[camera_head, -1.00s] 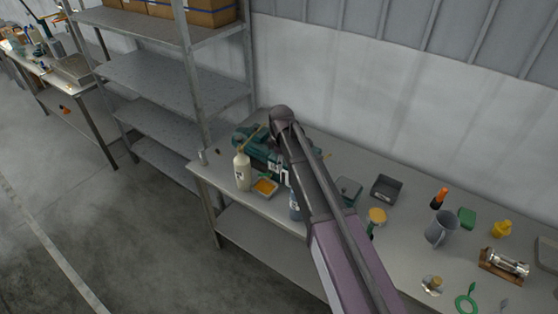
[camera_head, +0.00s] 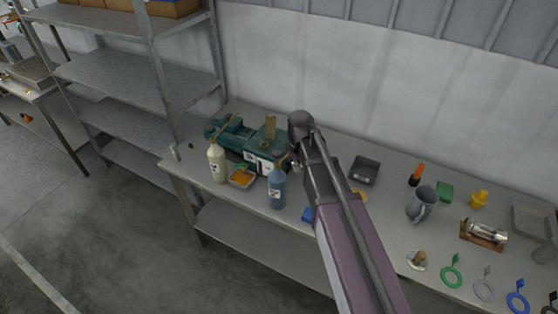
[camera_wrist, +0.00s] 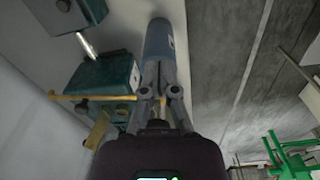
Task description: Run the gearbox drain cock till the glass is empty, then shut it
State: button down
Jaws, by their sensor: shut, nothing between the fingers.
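The green gearbox (camera_head: 268,145) with its motor (camera_head: 228,131) stands at the left end of the bench, a yellow piece on top. In the wrist view the green housing (camera_wrist: 112,72) is left of my gripper (camera_wrist: 161,68), which is shut and empty. A thin yellow bar (camera_wrist: 88,98) runs along the housing, ending near the fingers. I cannot make out the drain cock or the glass's level. My arm hides the gripper in the head view.
A cream bottle (camera_head: 217,164) and a tray with orange contents (camera_head: 241,178) stand before the gearbox. A grey jug (camera_head: 421,204), a dark box (camera_head: 364,170) and several ring tags lie to the right. Steel shelving (camera_head: 110,75) stands left of the bench.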

jog(key=s+d+f+m+b, duration=0.5)
jog(key=s+d+f+m, duration=0.1)
jog(key=d, duration=0.3)
jog(key=s+d+f+m+b, duration=0.5)
jog(key=s+d, duration=0.2)
jog(key=d, duration=0.1)
jog(key=shift+d+f+m+b, duration=0.35)
jog(key=shift+f+m, duration=0.05)
jog(key=shift+a, duration=0.15)
